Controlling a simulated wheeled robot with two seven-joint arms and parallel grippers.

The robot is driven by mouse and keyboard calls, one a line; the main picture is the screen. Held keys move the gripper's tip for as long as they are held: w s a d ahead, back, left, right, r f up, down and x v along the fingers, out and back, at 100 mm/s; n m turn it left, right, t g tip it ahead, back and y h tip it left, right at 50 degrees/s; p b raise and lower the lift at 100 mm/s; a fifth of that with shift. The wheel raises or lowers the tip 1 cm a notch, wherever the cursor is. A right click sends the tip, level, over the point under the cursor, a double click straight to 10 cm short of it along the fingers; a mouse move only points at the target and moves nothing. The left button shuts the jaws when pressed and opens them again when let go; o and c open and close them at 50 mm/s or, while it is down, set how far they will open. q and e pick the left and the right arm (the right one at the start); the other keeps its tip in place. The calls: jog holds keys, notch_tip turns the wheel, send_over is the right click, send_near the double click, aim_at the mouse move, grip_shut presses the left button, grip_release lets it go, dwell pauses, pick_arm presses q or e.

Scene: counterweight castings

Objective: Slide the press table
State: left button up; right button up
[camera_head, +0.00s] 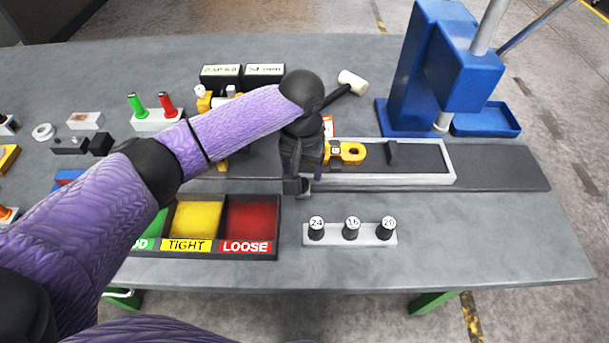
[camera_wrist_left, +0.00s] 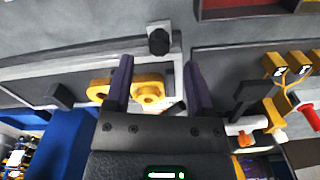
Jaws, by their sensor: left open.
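The press table (camera_head: 425,181) is a light-framed slide on a long dark rail (camera_head: 500,167), left of the blue press. A yellow casting (camera_head: 347,152) lies on its left part and also shows in the left wrist view (camera_wrist_left: 148,90). My left gripper (camera_head: 299,184) is over the slide's left end, pointing down, and partly hides it. In the left wrist view the fingers (camera_wrist_left: 158,66) are apart and empty. A black knob (camera_wrist_left: 158,41) on a light bracket shows just beyond and between the fingertips; I cannot tell whether they touch it. My right gripper is not in view.
The blue press (camera_head: 460,65) stands at the right end of the rail. A sorting tray (camera_head: 205,256) and a rack of numbered black pegs (camera_head: 350,238) lie in front. The rail is clear on the right.

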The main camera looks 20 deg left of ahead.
aim_at(303, 182)
pick_arm(q)
notch_tip(303, 182, down, 4)
jog(key=shift+f+b, duration=0.1)
jog(key=shift+b, duration=0.3)
jog(key=shift+w, duration=0.1)
grip_shut()
dwell(1.1)
